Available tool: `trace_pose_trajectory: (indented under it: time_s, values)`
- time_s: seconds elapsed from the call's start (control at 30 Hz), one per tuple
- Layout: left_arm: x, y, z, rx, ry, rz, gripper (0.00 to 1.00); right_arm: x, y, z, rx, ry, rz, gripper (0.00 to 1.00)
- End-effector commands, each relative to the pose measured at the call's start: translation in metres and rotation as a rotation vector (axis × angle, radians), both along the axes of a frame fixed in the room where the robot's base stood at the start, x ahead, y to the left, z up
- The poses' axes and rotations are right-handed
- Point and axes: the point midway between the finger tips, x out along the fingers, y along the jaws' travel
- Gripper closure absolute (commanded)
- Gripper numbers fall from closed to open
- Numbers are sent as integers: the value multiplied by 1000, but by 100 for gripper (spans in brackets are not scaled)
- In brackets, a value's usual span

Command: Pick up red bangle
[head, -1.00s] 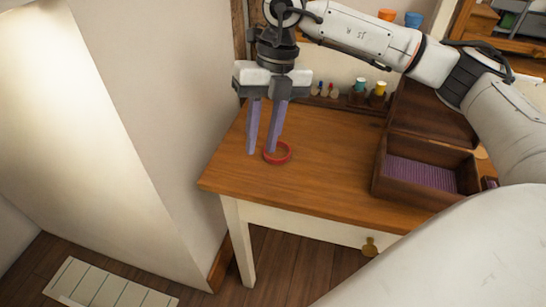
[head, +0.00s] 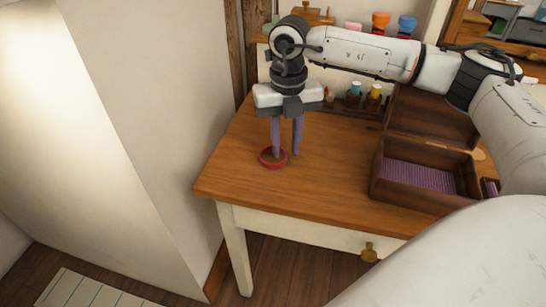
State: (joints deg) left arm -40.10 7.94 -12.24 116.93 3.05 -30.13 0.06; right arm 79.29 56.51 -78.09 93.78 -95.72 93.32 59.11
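The red bangle (head: 265,164) lies flat on the wooden table top (head: 325,170), near its left side. My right gripper (head: 287,154) points down over it with its two purple fingers apart. The left finger overlaps the ring and looks to be inside it or just above it. The right finger is just outside the ring's right edge. I cannot tell whether either finger touches the bangle or the table. My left gripper is not in view.
An open wooden box (head: 415,203) with a purple ribbed lining stands at the table's right. A wall (head: 150,110) rises left of the table. The table front is clear.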

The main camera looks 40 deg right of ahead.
Motion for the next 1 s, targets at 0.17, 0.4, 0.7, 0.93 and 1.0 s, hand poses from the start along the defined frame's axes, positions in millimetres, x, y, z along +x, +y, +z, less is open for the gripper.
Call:
trace_pose_trajectory:
  time_s: [0.17, 0.4, 0.7, 0.93, 1.0]
  values:
    - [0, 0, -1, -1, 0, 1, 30, 0, 0, -8, 0, 1, 0, 75]
    - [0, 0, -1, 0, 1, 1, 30, 0, 0, -8, 0, 1, 0, 90]
    - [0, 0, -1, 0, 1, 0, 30, 0, 0, -7, 1, 0, 0, 100]
    - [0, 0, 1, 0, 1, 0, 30, 1, 0, 5, 2, -4, 0, 100]
    - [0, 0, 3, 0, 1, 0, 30, 1, 0, 17, 1, -5, 0, 100]
